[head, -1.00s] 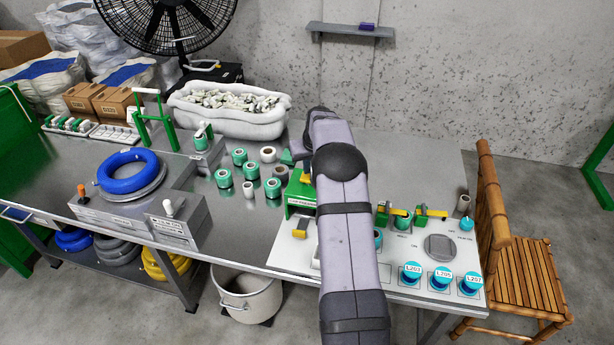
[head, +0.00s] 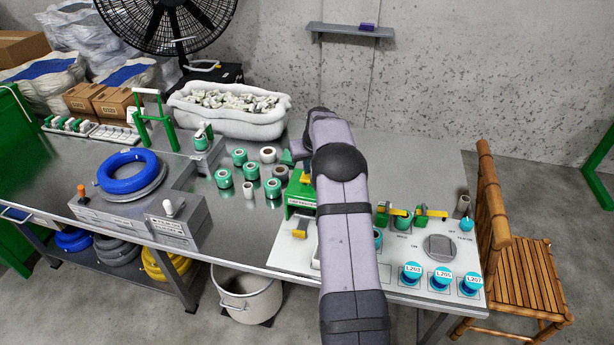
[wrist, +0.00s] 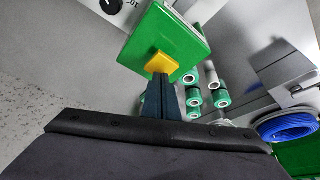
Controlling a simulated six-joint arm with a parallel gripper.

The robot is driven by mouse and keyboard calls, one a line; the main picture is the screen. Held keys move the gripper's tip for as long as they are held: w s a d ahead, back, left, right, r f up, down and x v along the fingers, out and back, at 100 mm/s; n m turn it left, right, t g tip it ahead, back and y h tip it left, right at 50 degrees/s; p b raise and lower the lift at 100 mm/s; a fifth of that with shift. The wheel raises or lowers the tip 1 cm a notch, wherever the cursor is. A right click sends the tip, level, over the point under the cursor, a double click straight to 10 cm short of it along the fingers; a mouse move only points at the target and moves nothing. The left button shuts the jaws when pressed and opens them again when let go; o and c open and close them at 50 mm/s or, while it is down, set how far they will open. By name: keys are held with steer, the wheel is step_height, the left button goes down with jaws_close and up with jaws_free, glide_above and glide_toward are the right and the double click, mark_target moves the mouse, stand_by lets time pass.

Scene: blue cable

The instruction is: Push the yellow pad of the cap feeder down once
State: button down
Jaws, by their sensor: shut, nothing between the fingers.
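The cap feeder (wrist: 168,36) is a green box at the top of the wrist view, with a yellow pad (wrist: 161,64) on its near side. My gripper (wrist: 160,78) is shut and empty, its dark fingertips right at the pad's near edge. They overlap the pad in the picture; I cannot tell whether they touch or press it. In the head view the green feeder (head: 299,196) stands at the back left of the white panel, partly hidden behind my arm. My fingertips are hidden there.
Several green-and-white rolls (head: 239,157) stand on the metal bench left of the feeder. A white tub (head: 230,119) of pale parts is behind them. A blue cable coil (head: 128,171) lies further left. Yellow-handled green clamps (head: 430,212) and blue caps (head: 412,272) are on the panel at right.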

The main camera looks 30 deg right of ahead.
steer(key=shift+f+b, duration=0.75)
steer(key=shift+f, duration=0.65)
stand_by(0.4)
steer(key=shift+r, duration=0.1)
steer(key=shift+r+p, duration=2.5)
steer(key=shift+r, duration=1.05)
